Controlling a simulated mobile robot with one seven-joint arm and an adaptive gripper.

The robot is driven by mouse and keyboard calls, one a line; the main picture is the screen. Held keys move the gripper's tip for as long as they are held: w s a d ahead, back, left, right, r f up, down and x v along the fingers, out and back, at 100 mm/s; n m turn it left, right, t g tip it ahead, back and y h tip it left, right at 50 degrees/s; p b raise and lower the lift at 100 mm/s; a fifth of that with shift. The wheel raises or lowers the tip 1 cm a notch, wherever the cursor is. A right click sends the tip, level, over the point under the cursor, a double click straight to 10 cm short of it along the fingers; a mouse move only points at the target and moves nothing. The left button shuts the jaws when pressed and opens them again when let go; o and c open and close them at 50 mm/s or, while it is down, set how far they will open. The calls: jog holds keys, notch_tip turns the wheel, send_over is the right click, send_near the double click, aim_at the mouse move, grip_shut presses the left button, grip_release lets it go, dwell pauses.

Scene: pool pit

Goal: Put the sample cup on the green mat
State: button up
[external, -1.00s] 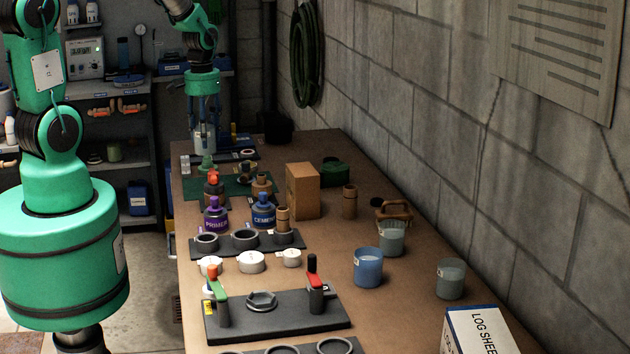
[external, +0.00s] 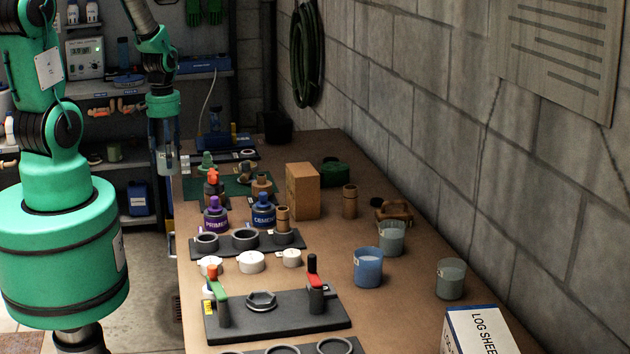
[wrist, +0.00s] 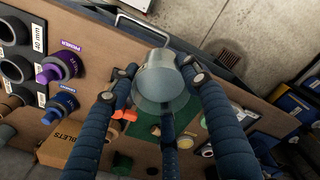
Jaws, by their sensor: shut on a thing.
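My gripper (external: 165,150) is shut on a translucent greyish sample cup (wrist: 160,88), with its dark fingers around the cup's sides. In the external view the cup (external: 168,165) hangs in the air near the far left edge of the table, to the left of the green mat. The green mat (external: 233,188) lies flat toward the far end of the table, partly covered by brown and green fittings. In the wrist view part of the mat (wrist: 148,133) shows beyond the cup, with the fingers hiding some of it.
A purple primer can (external: 215,216), a blue cement can (external: 263,211) and a cardboard box (external: 302,191) stand just nearer than the mat. A blue cup (external: 368,267) and two grey cups stand at the right. Floor lies left of the table edge.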

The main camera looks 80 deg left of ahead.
jog(key=shift+f, duration=2.3)
jog(key=shift+w+a, duration=0.1)
jog(key=w+a, duration=0.3)
jog(key=a, duration=0.1)
jog(key=w+a+f, duration=0.1)
jog(key=w+a, duration=0.6)
jog(key=a, duration=0.1)
jog(key=shift+w+f, duration=0.15)
jog(key=shift+f, duration=0.05)
jog(key=shift+f, duration=0.1)
jog(key=shift+f+b, duration=0.4)
jog(key=shift+f, duration=1.25)
jog(key=shift+f, duration=0.2)
jog(key=o, duration=1.3)
jog(key=shift+r, duration=0.15)
